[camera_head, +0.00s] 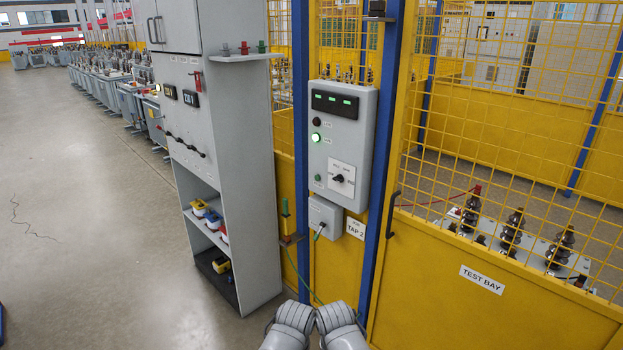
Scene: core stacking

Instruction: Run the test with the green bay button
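A grey control box (343,143) is mounted between blue posts on the yellow fence. On its left side are a brightly lit green round light (316,137) and, lower, a smaller unlit green button (318,178). A dark round lamp (316,121) sits above the lit one. A black rotary switch (338,178) is on a white plate to the right. Labels are too small to read. Two grey parts of my arms show at the bottom centre; no fingers of either gripper are visible.
A tall grey cabinet (250,170) stands left of the box. A yellow mesh gate (500,200) with a TEST BAY sign (482,280) and black handle (393,215) looks closed on the right. A TAP 2 sign (355,228) hangs below. Open floor (90,220) lies left.

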